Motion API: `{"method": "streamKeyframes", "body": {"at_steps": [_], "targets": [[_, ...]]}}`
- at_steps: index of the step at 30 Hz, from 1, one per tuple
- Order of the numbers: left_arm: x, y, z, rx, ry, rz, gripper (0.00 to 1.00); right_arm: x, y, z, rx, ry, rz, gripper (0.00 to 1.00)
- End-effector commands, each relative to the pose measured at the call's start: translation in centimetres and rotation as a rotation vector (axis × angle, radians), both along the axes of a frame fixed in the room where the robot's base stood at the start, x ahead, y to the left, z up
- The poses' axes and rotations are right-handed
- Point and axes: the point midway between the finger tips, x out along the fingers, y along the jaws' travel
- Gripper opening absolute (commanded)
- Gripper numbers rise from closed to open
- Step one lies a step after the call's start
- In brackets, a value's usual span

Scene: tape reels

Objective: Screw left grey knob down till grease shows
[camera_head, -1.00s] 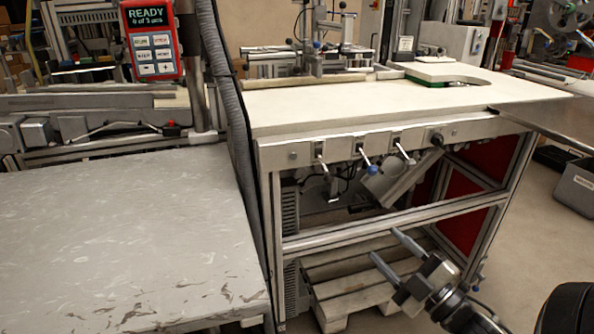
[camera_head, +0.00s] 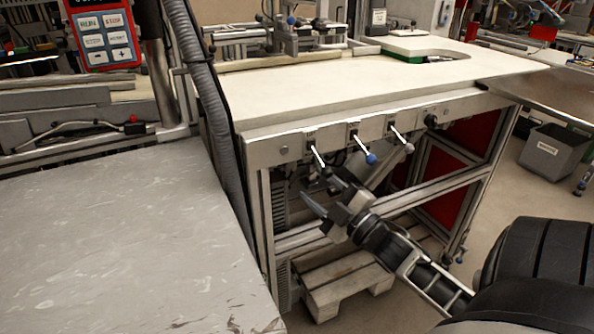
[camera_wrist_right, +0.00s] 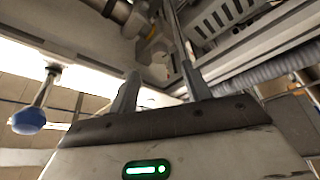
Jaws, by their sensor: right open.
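Three levers stick out from the front rail of the white-topped bench. The left lever (camera_head: 316,156) slants down, and its knob end is close to my right gripper and hard to make out. The middle lever has a blue knob (camera_head: 371,158) and the right one a grey knob (camera_head: 408,148). My right gripper (camera_head: 318,187) is open, just below the left lever's end, fingers pointing up and left. In the right wrist view, the blue knob (camera_wrist_right: 28,120) is left of the open fingers (camera_wrist_right: 160,85). A pale shape shows between the fingers; I cannot tell whether it is the left knob.
A grey table (camera_head: 110,230) fills the lower left, with a thick ribbed hose (camera_head: 212,95) between it and the bench. A red control panel (camera_head: 104,35) stands upper left. A wooden pallet (camera_head: 345,280) lies below. A grey bin (camera_head: 553,152) is on the right floor.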

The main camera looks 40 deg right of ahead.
Motion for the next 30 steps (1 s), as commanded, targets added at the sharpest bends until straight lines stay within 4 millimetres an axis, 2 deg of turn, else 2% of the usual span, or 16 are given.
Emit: {"method": "streamKeyframes", "body": {"at_steps": [3, 9, 14, 22, 23, 27, 28, 30], "targets": [[0.1, 0.0, 0.0, -0.001, -0.005, -0.001, 0.36, 2.5, 0.0, 0.6, -0.001, -0.004, 0.001, 0.49], [0.2, -0.1, 0.0, -0.001, -0.006, -0.002, 0.36, 5.2, 0.1, 1.2, 0.0, -0.002, 0.001, 0.49], [0.4, -0.1, 0.1, -0.002, -0.008, -0.004, 0.36, 6.1, 0.1, 1.4, 0.0, 0.0, 0.0, 0.49], [0.4, -0.1, -0.3, 0.001, -0.002, -0.007, 0.36, 6.3, 0.1, 1.4, 0.0, 0.001, 0.0, 0.49], [0.4, -0.1, -0.3, 0.001, -0.002, -0.007, 0.36, 6.3, 0.1, 1.4, 0.0, 0.001, 0.0, 0.46], [0.4, -0.2, -0.3, 0.002, -0.001, -0.007, 0.36, 6.2, 0.1, 1.4, 0.0, 0.001, 0.001, 0.07], [0.4, -0.2, -0.3, 0.001, -0.002, -0.007, 0.36, 6.2, 0.1, 1.4, 0.0, 0.001, 0.001, 0.04], [0.4, -0.2, -0.3, 0.001, -0.002, -0.007, 0.36, 6.2, 0.1, 1.4, 0.0, 0.001, 0.001, 0.04]]}}
